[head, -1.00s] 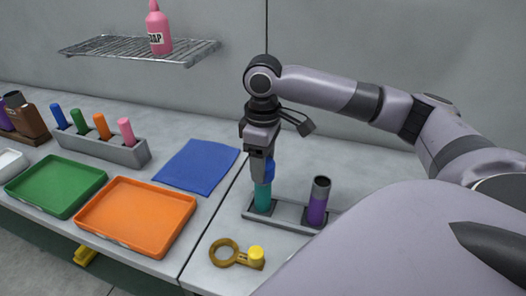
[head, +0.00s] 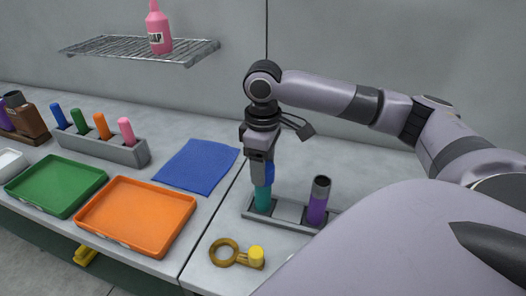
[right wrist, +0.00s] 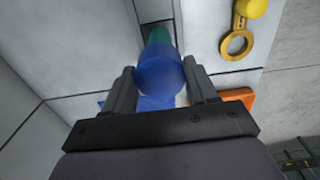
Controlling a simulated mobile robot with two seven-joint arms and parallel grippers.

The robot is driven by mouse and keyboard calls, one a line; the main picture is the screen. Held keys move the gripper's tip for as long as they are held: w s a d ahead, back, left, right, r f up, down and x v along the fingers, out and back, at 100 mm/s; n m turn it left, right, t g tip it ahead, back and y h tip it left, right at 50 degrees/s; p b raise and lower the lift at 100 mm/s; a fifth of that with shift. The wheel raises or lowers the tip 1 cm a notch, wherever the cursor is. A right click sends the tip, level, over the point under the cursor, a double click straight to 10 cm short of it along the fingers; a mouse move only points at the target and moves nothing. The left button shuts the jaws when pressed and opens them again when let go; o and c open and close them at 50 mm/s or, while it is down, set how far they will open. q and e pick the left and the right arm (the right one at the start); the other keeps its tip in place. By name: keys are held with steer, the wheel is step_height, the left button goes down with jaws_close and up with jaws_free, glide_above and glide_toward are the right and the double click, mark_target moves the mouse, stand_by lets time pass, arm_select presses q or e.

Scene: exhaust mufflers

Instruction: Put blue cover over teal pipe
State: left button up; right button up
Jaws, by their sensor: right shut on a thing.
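The teal pipe (head: 263,203) stands upright in the left part of a grey holder on the right-hand table. My right gripper (head: 260,181) points down directly above it, shut on the blue cover (head: 269,174). In the head view the cover's lower end meets the visible top of the teal pipe; how far it surrounds the pipe is hidden. In the right wrist view the blue cover (right wrist: 160,72) sits between the two fingers, with part of the teal pipe (right wrist: 158,36) showing beyond it. My left gripper is not in view.
A purple pipe (head: 318,203) with a dark top stands in the same grey holder (head: 288,213). A brass ring piece with a yellow knob (head: 256,254) lies in front. To the left are a blue cloth (head: 198,166), an orange tray (head: 137,216) and a green tray (head: 56,185).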

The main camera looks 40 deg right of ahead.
steer(key=o, duration=1.1)
steer(key=shift+f, duration=0.1)
steer(key=shift+r, duration=3.6)
